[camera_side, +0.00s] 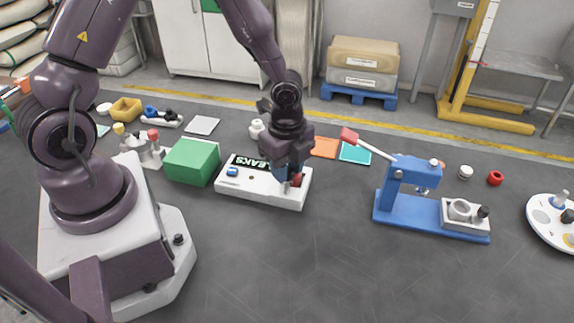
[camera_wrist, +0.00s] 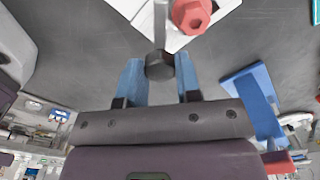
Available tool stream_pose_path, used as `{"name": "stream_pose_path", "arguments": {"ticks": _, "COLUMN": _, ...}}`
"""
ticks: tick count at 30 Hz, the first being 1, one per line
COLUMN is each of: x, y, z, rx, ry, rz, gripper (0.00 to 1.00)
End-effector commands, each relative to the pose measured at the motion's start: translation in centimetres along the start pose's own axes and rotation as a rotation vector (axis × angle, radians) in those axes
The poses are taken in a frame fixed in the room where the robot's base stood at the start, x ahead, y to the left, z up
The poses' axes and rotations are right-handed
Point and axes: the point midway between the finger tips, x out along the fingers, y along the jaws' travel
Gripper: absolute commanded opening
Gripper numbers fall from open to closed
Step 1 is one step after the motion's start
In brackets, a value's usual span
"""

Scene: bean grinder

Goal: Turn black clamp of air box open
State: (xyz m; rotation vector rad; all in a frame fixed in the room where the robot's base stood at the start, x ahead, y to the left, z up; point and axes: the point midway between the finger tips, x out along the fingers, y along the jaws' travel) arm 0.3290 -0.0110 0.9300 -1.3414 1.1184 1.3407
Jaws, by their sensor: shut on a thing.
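The air box (camera_side: 258,192) is a low white box on the dark floor, with a black "LEAKS" label along its back edge. Its white surface shows at the top of the wrist view (camera_wrist: 226,8). The black clamp (camera_wrist: 159,67) shows in the wrist view as a dark round end on a grey bar. A red hexagonal knob (camera_wrist: 191,14) is beside it, to the right. My gripper (camera_side: 284,174) reaches down over the right end of the box. Its blue fingers are on both sides of the black clamp and shut on it. In the side view the gripper hides the clamp.
A green box (camera_side: 192,162) stands close to the left of the air box. A blue lever press (camera_side: 420,190) with a red-tipped handle stands to the right. Orange (camera_side: 324,147) and cyan (camera_side: 355,152) squares lie behind. The floor in front is clear.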

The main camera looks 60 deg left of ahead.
Motion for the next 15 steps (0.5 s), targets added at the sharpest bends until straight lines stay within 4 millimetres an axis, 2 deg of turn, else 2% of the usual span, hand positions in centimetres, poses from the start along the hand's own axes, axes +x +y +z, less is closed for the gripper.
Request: {"name": "stream_pose_path", "arguments": {"ticks": 15, "x": -0.12, "y": -0.05, "z": 0.01, "rx": -0.481, "ry": -0.002, "rz": -0.002, "gripper": 0.08}}
